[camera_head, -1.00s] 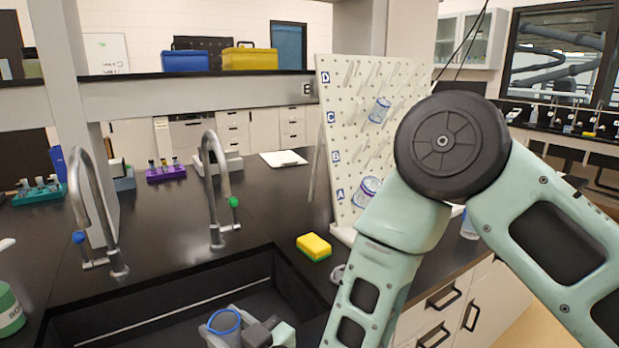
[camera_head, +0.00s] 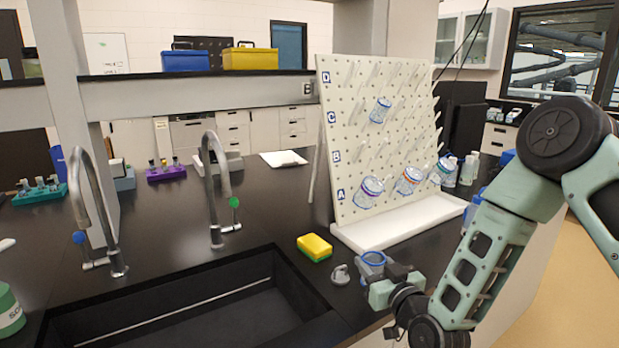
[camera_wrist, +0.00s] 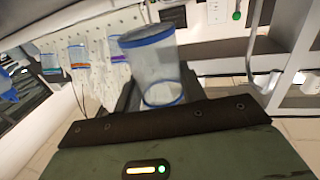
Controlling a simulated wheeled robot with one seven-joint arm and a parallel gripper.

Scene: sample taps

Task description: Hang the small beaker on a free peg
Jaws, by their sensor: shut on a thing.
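My gripper (camera_head: 388,276) is shut on the small beaker (camera_head: 372,262), a clear beaker with a blue rim. It is held near the front edge of the counter, right of the sink and in front of the rack. In the wrist view the small beaker (camera_wrist: 155,68) stands out from the jaws, its blue bands showing at both ends. The pegboard drying rack (camera_head: 345,100) stands on the counter with rows marked A to D. Another blue-banded beaker (camera_head: 380,111) hangs near row C. Many pegs are bare.
A yellow sponge (camera_head: 314,247) and a small grey object (camera_head: 340,275) lie between the sink (camera_head: 180,310) and my gripper. Two curved taps (camera_head: 218,190) stand behind the sink. The rack's white drip tray (camera_head: 400,225) is bare.

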